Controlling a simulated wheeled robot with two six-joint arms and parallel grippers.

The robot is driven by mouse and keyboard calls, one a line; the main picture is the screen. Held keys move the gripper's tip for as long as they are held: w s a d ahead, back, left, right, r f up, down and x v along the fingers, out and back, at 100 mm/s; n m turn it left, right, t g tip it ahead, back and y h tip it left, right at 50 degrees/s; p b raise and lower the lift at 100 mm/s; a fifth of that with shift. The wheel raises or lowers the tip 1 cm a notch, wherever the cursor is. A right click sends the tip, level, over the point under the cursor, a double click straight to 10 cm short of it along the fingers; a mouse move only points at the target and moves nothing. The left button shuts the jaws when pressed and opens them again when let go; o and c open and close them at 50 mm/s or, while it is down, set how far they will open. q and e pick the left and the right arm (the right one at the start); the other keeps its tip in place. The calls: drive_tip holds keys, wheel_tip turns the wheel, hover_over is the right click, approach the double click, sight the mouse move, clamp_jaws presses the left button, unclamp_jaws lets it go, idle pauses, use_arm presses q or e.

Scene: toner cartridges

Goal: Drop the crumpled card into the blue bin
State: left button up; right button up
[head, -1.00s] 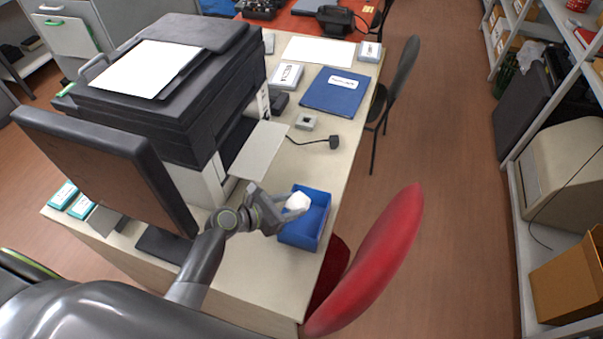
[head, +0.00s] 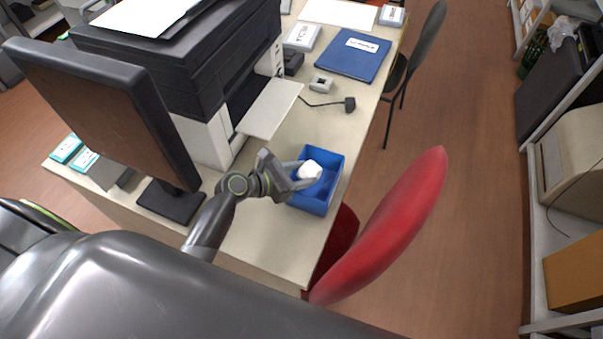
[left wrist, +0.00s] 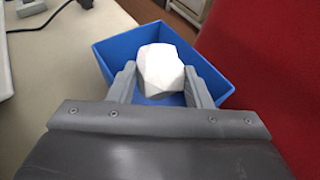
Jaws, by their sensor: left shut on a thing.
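The crumpled card (head: 309,170) is a white, faceted lump. My left gripper (head: 303,177) is shut on it and holds it over the blue bin (head: 322,202), an open box on the desk near its right edge. In the left wrist view the card (left wrist: 161,72) sits between the two grey fingers of the gripper (left wrist: 160,85), with the bin (left wrist: 122,46) around and below it. The card hides part of the bin's floor. I cannot tell the exact height of the card above the floor. My right gripper is not in view.
A red chair (head: 385,235) stands close against the desk's right side. A black printer (head: 190,70) with a pale output tray (head: 270,108) and a monitor (head: 105,110) stand left of the bin. A blue folder (head: 352,55) lies farther back. The desk (head: 312,125) behind the bin is partly clear.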

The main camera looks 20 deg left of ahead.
sight(301, 176)
use_arm(q)
drive_tip(key=shift+f, duration=0.15)
drive_tip(key=o, duration=1.1)
wheel_tip(301, 176, up, 10)
drive_tip(key=shift+r+p, duration=0.1)
drive_tip(key=shift+p, duration=0.65)
